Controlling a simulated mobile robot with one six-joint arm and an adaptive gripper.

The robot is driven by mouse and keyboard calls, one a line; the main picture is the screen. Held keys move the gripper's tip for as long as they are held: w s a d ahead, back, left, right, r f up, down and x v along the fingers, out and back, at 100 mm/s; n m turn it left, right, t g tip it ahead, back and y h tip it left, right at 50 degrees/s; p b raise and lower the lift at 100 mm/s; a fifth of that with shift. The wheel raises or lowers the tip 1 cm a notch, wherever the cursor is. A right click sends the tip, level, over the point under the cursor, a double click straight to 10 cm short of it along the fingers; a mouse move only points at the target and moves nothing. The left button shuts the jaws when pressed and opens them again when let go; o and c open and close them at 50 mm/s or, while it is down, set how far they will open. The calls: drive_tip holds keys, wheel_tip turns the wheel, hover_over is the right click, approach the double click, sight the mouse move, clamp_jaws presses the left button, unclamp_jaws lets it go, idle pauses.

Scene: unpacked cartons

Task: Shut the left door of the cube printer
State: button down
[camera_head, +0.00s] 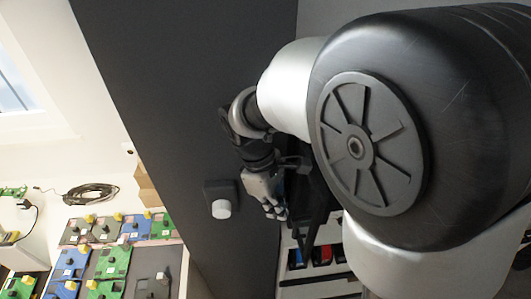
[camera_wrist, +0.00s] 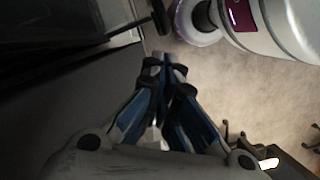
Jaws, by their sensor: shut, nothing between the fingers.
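My gripper (camera_head: 276,212) hangs in the middle of the head view, fingers pointing down, in front of a large dark grey panel. In the wrist view my gripper (camera_wrist: 163,62) has its blue-sided fingers brought together at the tips, with nothing between them. A thin black frame (camera_head: 318,205) stands just right of the gripper in the head view and is partly hidden by my arm. A dark box-like body (camera_wrist: 60,30) with a black bar fills the upper left of the wrist view. I cannot tell for certain which part is the printer's left door.
A white knob (camera_head: 221,209) sits on the dark panel (camera_head: 170,90), left of the gripper. Shelves with red and blue bins (camera_head: 322,256) are below. Several green and blue boards (camera_head: 115,262) lie at lower left. Open floor (camera_wrist: 240,95) shows in the wrist view.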

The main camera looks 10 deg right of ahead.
drive_tip(key=x, duration=0.5)
drive_tip(key=shift+w+b, duration=0.15)
drive_tip(key=shift+b, duration=0.25)
drive_tip(key=shift+d, duration=0.1)
